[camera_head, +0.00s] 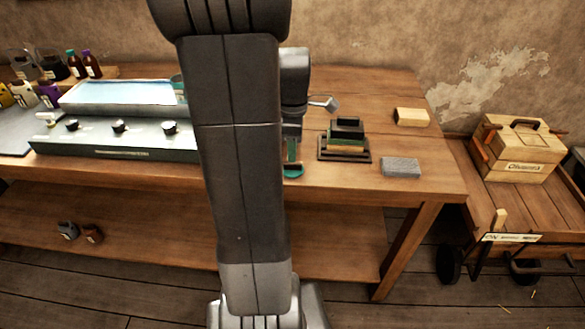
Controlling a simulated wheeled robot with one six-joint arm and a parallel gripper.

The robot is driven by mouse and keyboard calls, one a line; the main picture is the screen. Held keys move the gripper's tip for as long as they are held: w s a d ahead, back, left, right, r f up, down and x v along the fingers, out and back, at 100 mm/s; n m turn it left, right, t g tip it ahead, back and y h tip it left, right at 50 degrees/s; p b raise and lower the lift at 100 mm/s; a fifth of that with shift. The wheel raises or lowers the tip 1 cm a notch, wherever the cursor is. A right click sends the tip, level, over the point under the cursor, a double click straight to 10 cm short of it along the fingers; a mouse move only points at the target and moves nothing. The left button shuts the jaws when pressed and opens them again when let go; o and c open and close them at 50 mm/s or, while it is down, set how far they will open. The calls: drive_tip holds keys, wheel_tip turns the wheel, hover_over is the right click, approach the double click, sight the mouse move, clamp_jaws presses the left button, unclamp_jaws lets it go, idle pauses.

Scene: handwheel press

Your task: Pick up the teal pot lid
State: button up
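A small teal round piece (293,171), which looks like the pot lid, shows near the front of the wooden bench, just right of my arm. My arm hides its left side. My gripper (292,138) points down above it, mostly hidden behind my arm. A narrow green and brown part (292,151) shows between them, and I cannot tell what it belongs to. I cannot tell whether the gripper touches the teal piece or whether its fingers are open. Another teal item (178,84) shows partly behind my arm on the left.
Right of my gripper on the bench (350,190) are a dark block stand (345,142), a grey block (401,167) and a tan block (411,117). A long dark-green machine (115,140) with knobs lies left. A cart with a wooden box (517,148) stands at right.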

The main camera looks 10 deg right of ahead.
sight(293, 167)
drive_tip(key=f, duration=0.4)
drive_tip(key=shift+s+d+f, duration=0.25)
drive_tip(key=shift+f, duration=0.1)
clamp_jaws()
drive_tip(key=shift+r, duration=0.1)
